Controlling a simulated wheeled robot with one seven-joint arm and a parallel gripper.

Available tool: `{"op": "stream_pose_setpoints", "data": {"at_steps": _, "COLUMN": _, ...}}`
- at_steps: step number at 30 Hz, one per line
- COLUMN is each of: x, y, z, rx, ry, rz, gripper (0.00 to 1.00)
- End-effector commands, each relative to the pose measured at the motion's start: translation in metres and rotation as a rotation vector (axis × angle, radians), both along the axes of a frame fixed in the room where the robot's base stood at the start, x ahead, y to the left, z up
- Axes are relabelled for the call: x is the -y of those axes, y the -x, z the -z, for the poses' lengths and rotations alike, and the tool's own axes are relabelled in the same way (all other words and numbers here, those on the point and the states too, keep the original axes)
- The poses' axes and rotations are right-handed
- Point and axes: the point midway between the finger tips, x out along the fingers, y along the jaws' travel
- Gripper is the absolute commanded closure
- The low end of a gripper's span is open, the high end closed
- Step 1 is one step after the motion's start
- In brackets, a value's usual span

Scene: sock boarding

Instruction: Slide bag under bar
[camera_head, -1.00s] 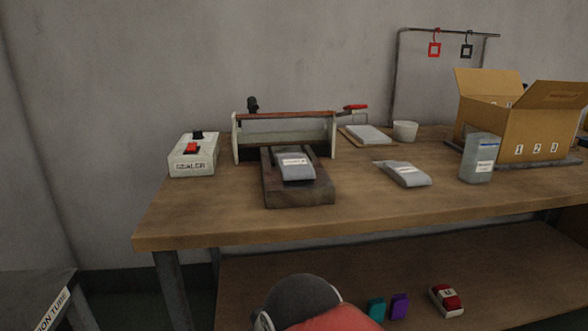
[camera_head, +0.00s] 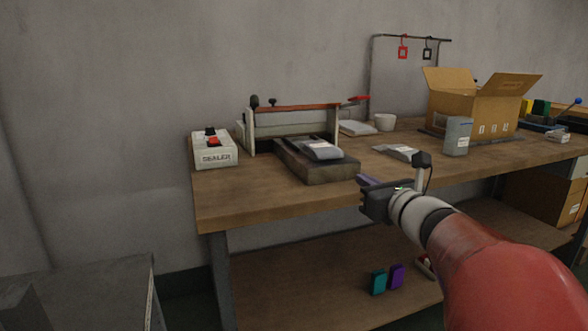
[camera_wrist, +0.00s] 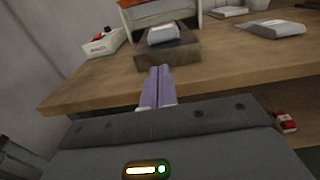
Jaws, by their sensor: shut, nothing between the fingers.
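A grey bag (camera_head: 322,149) with a white label lies on a dark block (camera_head: 310,165) in front of the sealer. The bag also shows in the wrist view (camera_wrist: 163,34), on the block (camera_wrist: 168,56). The sealer's bar (camera_head: 295,107) is reddish brown and raised above a pale frame (camera_head: 290,128). In the head view the bag lies in front of the frame, not beneath the bar. My gripper (camera_head: 362,179) is shut and empty, near the table's front edge, to the right of and nearer than the block. Its purple fingers (camera_wrist: 157,86) point toward the block in the wrist view.
A sealer control box (camera_head: 213,150) stands at the left of the table (camera_head: 250,203). Another grey bag (camera_head: 396,152) lies to the right, near an upright pouch (camera_head: 457,136) and an open cardboard box (camera_head: 480,110).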

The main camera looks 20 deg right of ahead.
Motion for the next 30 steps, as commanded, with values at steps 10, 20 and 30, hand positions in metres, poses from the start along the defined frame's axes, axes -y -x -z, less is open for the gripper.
{"op": "stream_pose_setpoints", "data": {"at_steps": 10, "x": 0.001, "y": -0.049, "z": 0.0, "rx": 0.002, "ry": -0.018, "rz": 0.005, "gripper": 1.0}}
{"op": "stream_pose_setpoints", "data": {"at_steps": 20, "x": -0.002, "y": -0.115, "z": -0.002, "rx": 0.003, "ry": -0.015, "rz": 0.004, "gripper": 1.0}}
{"op": "stream_pose_setpoints", "data": {"at_steps": 30, "x": -0.003, "y": -0.14, "z": -0.001, "rx": 0.006, "ry": -0.013, "rz": 0.006, "gripper": 1.0}}
